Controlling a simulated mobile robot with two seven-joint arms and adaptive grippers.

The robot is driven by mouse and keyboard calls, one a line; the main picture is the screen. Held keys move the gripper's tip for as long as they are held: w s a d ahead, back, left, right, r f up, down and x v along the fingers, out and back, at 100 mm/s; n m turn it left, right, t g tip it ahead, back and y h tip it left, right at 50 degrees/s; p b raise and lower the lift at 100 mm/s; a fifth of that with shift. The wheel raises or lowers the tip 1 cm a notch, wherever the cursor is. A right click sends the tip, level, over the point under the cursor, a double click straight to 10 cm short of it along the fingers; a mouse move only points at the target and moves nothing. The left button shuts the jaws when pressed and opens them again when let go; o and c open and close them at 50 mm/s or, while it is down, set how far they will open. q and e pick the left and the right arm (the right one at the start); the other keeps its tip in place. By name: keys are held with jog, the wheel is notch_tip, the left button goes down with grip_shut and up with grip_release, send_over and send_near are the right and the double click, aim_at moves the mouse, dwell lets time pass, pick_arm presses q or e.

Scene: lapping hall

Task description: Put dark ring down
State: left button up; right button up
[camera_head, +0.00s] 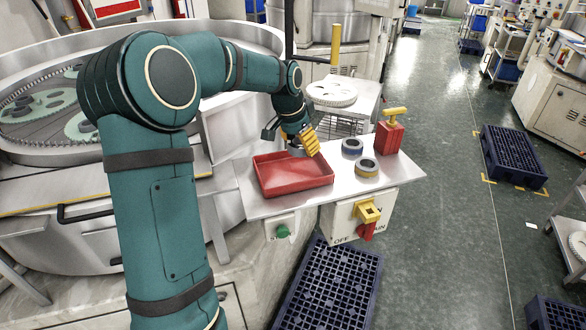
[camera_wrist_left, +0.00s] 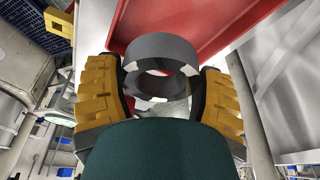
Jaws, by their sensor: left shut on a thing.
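My left gripper (camera_head: 302,146) has yellow fingers and hangs at the far edge of the red tray (camera_head: 270,190). In the left wrist view it is shut on a dark grey ring (camera_wrist_left: 162,47), with one finger on each side. The ring shows its open hole, and a red wall of the tray (camera_wrist_left: 218,30) lies behind it. In the head view the held ring is mostly hidden by the fingers. I cannot tell whether it touches the tray. My right gripper is not in view.
Two other rings, one dark blue-grey (camera_head: 352,147) and one with a yellowish side (camera_head: 367,167), stand right of the tray on the metal table (camera_head: 395,178). A red block with a yellow handle (camera_head: 388,137) stands behind them. A dark blue crate (camera_head: 330,290) lies on the floor.

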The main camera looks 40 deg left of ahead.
aim_at(295, 172)
pick_arm(q)
jog(key=shift+s+a+r, duration=0.15)
jog(key=shift+a+r, duration=0.1)
jog(key=shift+a, duration=0.2)
jog(key=shift+s+a+r, duration=0.1)
jog(key=shift+a+r, duration=0.15)
jog(key=shift+a, duration=0.2)
jog(key=shift+a+f, duration=0.15)
jog(key=shift+a, duration=0.15)
notch_tip(295, 172, down, 10)
jog(key=shift+r+b, duration=0.25)
jog(key=shift+b, duration=0.1)
jog(key=shift+f, duration=0.1)
jog(key=o, duration=1)
jog(key=shift+r, duration=0.2)
jog(key=v, duration=1.1)
jog(key=shift+s+r+p, duration=0.15)
jog(key=shift+r+p, duration=0.25)
